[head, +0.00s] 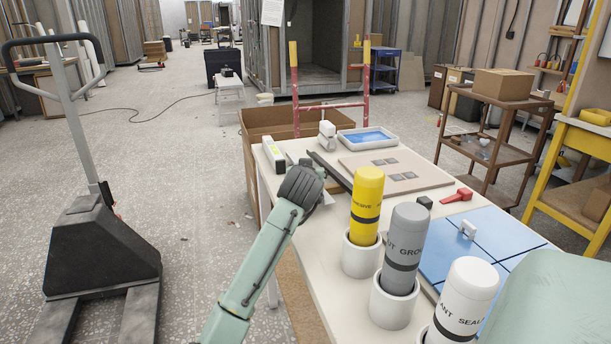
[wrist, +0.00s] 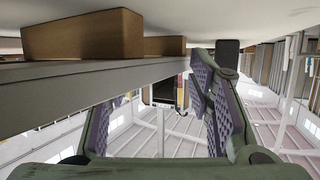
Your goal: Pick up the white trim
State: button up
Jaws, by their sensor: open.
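A long pale grey-white bar, seemingly the white trim (wrist: 70,92), runs across the left of the wrist view and narrows toward my gripper. It appears to rest on brown blocks (wrist: 82,35) on the tabletop, with the view upside down. My gripper (wrist: 160,95) is open, its two padded fingers apart around the bar's far part; I cannot tell whether they touch it. In the head view my dark wrist (head: 301,186) is over the table's left edge and hides the fingers. A narrow dark-looking strip (head: 328,169) lies beside it; I cannot tell whether this is the trim.
The white table (head: 300,262) holds yellow (head: 367,192), grey (head: 404,238) and white (head: 466,290) tubes in white cups. Behind them are a beige board (head: 420,170), blue tiles (head: 485,225) and a tray (head: 367,138). A pallet jack (head: 95,250) stands left, with open floor between.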

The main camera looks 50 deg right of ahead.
grip_shut()
dwell(0.4)
